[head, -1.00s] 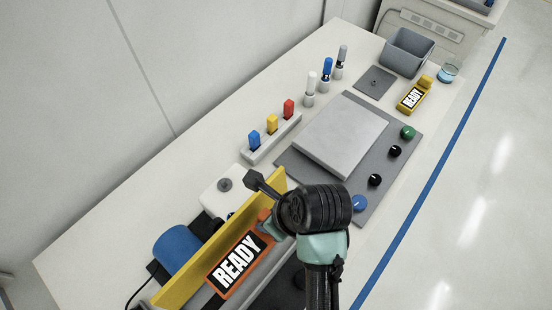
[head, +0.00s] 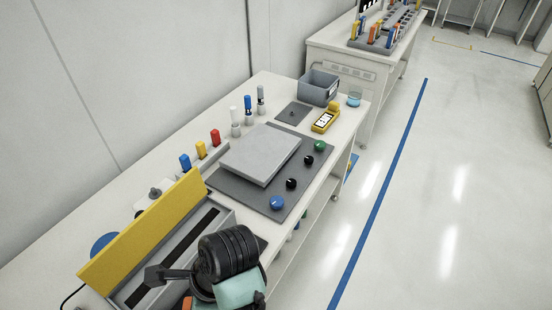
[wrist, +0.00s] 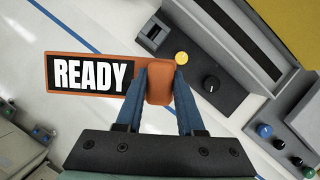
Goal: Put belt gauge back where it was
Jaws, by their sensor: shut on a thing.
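An orange gauge with a black-and-white READY face (wrist: 93,73) is held by its thick end in my gripper (wrist: 160,80), whose blue-grey fingers are shut on both sides of it. In the wrist view its face points left, over the floor, while the held end is near a grey control panel (wrist: 205,90). I take it for the belt gauge. In the head view only a sliver of orange (head: 187,303) shows at the bottom edge. My arm hides the rest.
A machine with a raised yellow guard (head: 145,235) and slotted bed stands close left of my arm. The floor at right is clear.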

